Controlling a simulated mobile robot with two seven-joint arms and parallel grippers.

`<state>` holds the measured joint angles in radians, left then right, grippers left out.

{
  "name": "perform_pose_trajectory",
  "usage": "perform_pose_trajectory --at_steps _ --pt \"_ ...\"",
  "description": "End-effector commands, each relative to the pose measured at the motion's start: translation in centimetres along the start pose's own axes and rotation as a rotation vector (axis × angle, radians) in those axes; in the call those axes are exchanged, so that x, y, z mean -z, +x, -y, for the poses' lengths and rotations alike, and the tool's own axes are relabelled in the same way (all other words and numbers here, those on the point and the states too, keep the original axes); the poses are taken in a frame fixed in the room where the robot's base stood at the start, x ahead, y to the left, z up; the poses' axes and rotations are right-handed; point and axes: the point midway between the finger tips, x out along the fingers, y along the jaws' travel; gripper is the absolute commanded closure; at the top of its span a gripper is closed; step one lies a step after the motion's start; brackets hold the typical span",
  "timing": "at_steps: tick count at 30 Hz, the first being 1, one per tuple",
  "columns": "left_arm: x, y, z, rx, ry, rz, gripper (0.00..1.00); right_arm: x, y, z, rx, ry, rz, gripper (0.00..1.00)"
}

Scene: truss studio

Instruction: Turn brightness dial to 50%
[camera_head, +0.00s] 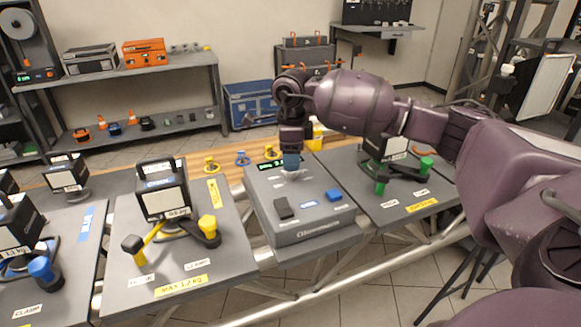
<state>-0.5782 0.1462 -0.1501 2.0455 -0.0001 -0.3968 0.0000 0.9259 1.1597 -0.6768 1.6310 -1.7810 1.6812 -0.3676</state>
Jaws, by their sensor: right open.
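A grey control box (320,232) stands on the middle table. Its top carries a small dark display with green characters (270,166), a black switch-like part (283,208), a blue part (333,195) and a small label (309,204). My right gripper (291,168) points straight down over the back part of the box, beside the display. It is open. A pale round part, possibly the brightness dial, shows just under the fingertips; the gripper hides most of it, so its setting and any contact cannot be made out. My left gripper is out of view.
Tables on both sides carry lamp-like devices (163,192) with yellow, green and blue clamp knobs. Yellow and blue small parts (242,158) and a yellow bottle (314,134) stand behind the box. A truss rail (300,305) runs below the front edge.

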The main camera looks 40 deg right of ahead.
Motion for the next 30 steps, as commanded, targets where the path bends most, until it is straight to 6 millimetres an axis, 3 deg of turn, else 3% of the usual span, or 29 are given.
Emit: perform_pose_trajectory --at_steps 7,20,27,30 --pt "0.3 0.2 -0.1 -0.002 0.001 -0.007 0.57 0.0 2.9 0.0 -0.001 -0.001 0.0 0.4" --pt "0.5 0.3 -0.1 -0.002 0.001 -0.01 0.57 0.0 3.5 0.0 0.001 -0.001 0.001 0.42" --pt "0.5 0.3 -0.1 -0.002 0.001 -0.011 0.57 0.0 3.5 0.0 0.001 -0.001 0.001 0.78" --pt "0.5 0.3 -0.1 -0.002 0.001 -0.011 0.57 0.0 3.5 0.0 0.001 -0.001 0.001 0.89"
